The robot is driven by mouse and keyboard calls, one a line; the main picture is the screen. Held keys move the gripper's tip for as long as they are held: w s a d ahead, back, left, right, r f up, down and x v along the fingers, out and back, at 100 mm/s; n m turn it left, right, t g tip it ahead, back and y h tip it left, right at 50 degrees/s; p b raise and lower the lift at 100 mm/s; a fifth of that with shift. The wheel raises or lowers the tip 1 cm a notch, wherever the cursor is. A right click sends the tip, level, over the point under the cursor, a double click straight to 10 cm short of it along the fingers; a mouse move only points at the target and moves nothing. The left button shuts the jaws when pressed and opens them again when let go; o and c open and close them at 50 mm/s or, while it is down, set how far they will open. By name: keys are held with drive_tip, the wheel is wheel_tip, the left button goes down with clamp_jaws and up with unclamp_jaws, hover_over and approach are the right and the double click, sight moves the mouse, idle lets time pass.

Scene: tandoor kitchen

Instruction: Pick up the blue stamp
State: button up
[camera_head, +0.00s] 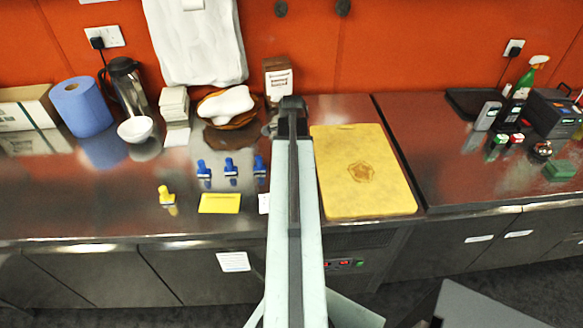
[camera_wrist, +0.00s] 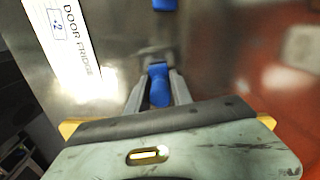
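Three blue stamps stand in a row on the steel counter: a left one (camera_head: 204,169), a middle one (camera_head: 231,167) and a right one (camera_head: 259,166) beside my arm. In the wrist view a blue stamp (camera_wrist: 159,88) shows in the gap between the two fingers of my gripper (camera_wrist: 158,78). Whether the fingers touch it is not clear. Part of another blue stamp (camera_wrist: 165,5) shows at the top edge. My gripper looks open. In the head view my arm hides most of it.
A yellow stamp (camera_head: 167,196) and a yellow pad (camera_head: 220,203) lie at the counter's front left. A yellow cutting board (camera_head: 385,185) lies right of my arm. A white bowl (camera_head: 135,130) and a blue roll (camera_head: 82,107) stand behind left. A white label (camera_wrist: 68,40) is near the fingers.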

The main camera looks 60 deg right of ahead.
clamp_jaws()
wheel_tip(320, 180, up, 10)
drive_tip(key=p, duration=1)
drive_tip(key=shift+r, duration=0.2)
drive_tip(key=shift+f, duration=0.1)
drive_tip(key=shift+f, duration=0.1)
drive_tip(key=shift+c, duration=0.2)
unclamp_jaws()
clamp_jaws()
